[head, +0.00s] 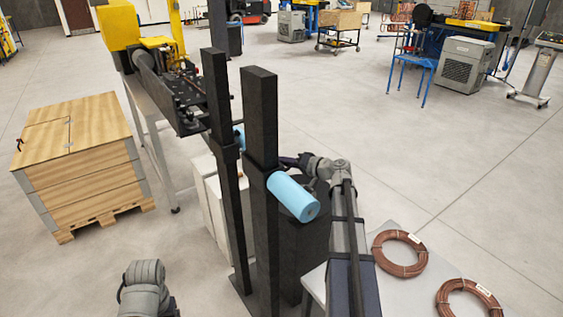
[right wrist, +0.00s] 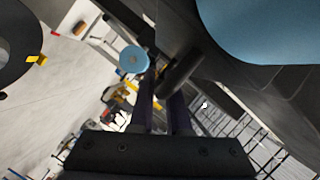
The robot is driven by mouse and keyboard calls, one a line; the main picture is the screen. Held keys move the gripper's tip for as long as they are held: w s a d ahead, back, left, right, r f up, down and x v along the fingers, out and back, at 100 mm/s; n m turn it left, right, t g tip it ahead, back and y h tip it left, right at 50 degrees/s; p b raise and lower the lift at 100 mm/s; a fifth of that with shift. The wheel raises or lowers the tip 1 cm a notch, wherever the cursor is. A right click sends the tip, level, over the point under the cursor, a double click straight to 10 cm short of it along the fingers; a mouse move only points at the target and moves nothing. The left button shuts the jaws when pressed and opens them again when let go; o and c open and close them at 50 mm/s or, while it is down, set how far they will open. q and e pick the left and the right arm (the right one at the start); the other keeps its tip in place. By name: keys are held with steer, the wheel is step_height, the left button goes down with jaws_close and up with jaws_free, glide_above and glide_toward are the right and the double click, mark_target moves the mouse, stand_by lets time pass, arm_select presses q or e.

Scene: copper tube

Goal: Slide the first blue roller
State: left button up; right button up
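A light-blue roller (head: 293,197) juts from the right-hand black post (head: 261,120) in the head view. A second blue roller (head: 239,137) shows partly behind the left-hand post (head: 218,110). My right gripper (head: 291,161) is beside the right-hand post, just behind the near roller. In the right wrist view, its two dark fingers (right wrist: 162,95) are a small gap apart. A dark rod (right wrist: 184,70) crosses at their tips; whether they grip it is unclear. One blue roller end (right wrist: 133,60) is beyond the fingers, and a large blue surface (right wrist: 265,28) fills the top right. My left gripper is outside the view.
Copper coils (head: 400,253) lie on a pale table (head: 425,290) right of my right arm. A wooden crate (head: 75,160) stands at left, beside a yellow and black machine (head: 160,75) on a bench. The floor at right is open.

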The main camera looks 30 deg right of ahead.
jaws_close()
stand_by(0.8)
steer(key=shift+d+r+p, duration=0.1)
steer(key=shift+r+p, duration=0.25)
steer(key=shift+p, duration=0.05)
step_height(320, 180, up, 20)
steer(key=p, duration=1.9)
steer(key=shift+p, duration=0.3)
steer(key=shift+f, duration=0.15)
steer(key=o, duration=0.6)
jaws_free()
steer(key=shift+c, duration=0.2)
